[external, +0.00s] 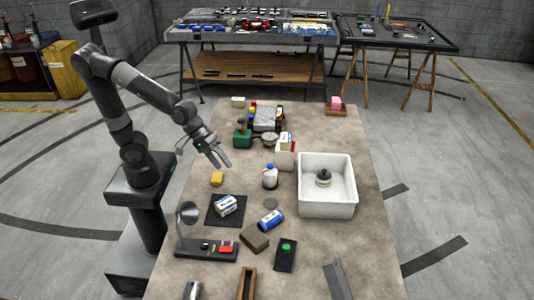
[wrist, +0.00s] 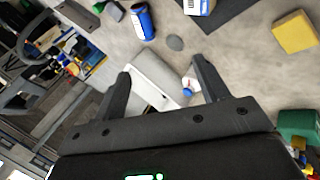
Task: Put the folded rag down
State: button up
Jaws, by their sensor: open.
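My gripper (external: 220,158) is open above the left part of the table, and its two fingers show apart in the wrist view (wrist: 163,85). Nothing is held between them. No thing is clearly a folded rag. A small yellow block-like piece (external: 217,179) lies on the tabletop just below my gripper, and it also shows at the upper right of the wrist view (wrist: 295,32). I cannot tell whether it is a folded cloth or a sponge. A pink piece (external: 336,102) sits on a small brown tray (external: 336,112) at the table's far right corner.
A white basin (external: 327,209) with a dark round part in it stands at the right. A blue-capped white bottle (external: 270,177), a blue can (external: 271,220) and a black mat (external: 216,214) are nearby. A green container (external: 242,139) stands behind. Bare tabletop lies around the yellow piece.

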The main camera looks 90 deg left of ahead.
jog(key=w+d+f+n+h, duration=0.2)
jog(key=w+d+n, duration=0.2)
jog(key=d, duration=0.2)
notch_tip(320, 180, up, 8)
jog(key=n+t+h, duration=0.3)
jog(key=n+h, duration=0.1)
jog(key=n, duration=0.9)
send_over(252, 234)
jog(key=s+a, duration=0.2)
jog(key=f, duration=2.1)
jog(key=shift+s+f, duration=0.3)
jog(key=shift+f, duration=0.55)
jog(key=shift+d+f, duration=0.1)
jog(key=shift+f, duration=0.1)
jog(key=x, duration=0.5)
jog(key=shift+r, duration=0.25)
jog(key=shift+c, duration=0.2)
